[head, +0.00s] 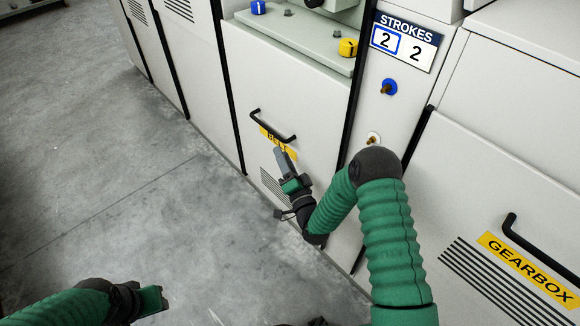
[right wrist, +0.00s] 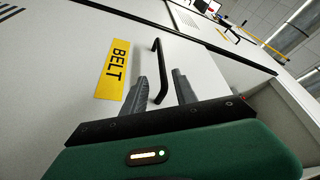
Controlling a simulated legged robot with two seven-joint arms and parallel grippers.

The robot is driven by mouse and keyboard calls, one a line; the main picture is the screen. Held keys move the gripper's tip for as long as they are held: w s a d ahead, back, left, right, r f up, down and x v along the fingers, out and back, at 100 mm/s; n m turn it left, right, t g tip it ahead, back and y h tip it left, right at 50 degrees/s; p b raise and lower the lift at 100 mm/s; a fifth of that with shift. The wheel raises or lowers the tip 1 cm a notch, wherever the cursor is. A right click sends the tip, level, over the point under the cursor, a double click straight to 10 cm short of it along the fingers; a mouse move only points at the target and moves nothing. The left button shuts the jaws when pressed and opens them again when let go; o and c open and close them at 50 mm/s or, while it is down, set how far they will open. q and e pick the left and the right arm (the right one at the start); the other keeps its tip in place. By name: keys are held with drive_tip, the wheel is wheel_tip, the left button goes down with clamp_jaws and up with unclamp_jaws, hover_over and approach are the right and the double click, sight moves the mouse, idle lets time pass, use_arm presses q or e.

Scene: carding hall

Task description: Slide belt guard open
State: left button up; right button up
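The belt guard (head: 262,75) is a pale grey panel with a black bar handle (head: 272,127), a yellow BELT label (head: 268,134) and vent slots low down. It looks closed, flush with the cabinet front. My right gripper (head: 281,156) is just below the handle, over part of the label. In the right wrist view its two grey fingers (right wrist: 159,86) are apart, and the handle (right wrist: 158,68) shows between and beyond them. I cannot tell whether they touch it. My left gripper (head: 152,301) is low at the left, away from the panel; its fingers are unclear.
A GEARBOX panel (head: 490,205) with its own black handle (head: 535,245) stands to the right. Between the panels are a blue-ringed knob (head: 389,87), a white-ringed knob (head: 373,139) and a STROKES sign (head: 406,40). The concrete floor (head: 100,150) at left is clear.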

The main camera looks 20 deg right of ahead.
drive_tip(key=p+v, duration=0.1)
drive_tip(key=v, duration=0.5)
drive_tip(key=shift+s, duration=0.25)
drive_tip(key=shift+w+f, duration=0.1)
drive_tip(key=s+a+r+n+g, duration=0.1)
drive_tip(key=s+a+n+g, duration=0.1)
drive_tip(key=s+n+g, duration=0.6)
drive_tip(key=s+a+r+n+g, duration=0.1)
drive_tip(key=s+n+g, duration=0.2)
drive_tip(key=s+g, duration=0.85)
drive_tip(key=s+r+t+p, duration=0.1)
drive_tip(key=s+r+p, duration=0.1)
drive_tip(key=r+p, duration=1.4)
drive_tip(key=s+r+p, duration=0.1)
drive_tip(key=r+p, duration=1.5)
drive_tip(key=shift+s+r+n+t+p, duration=0.3)
drive_tip(key=shift+s+r+t, duration=0.05)
drive_tip(key=shift+s+r, duration=0.05)
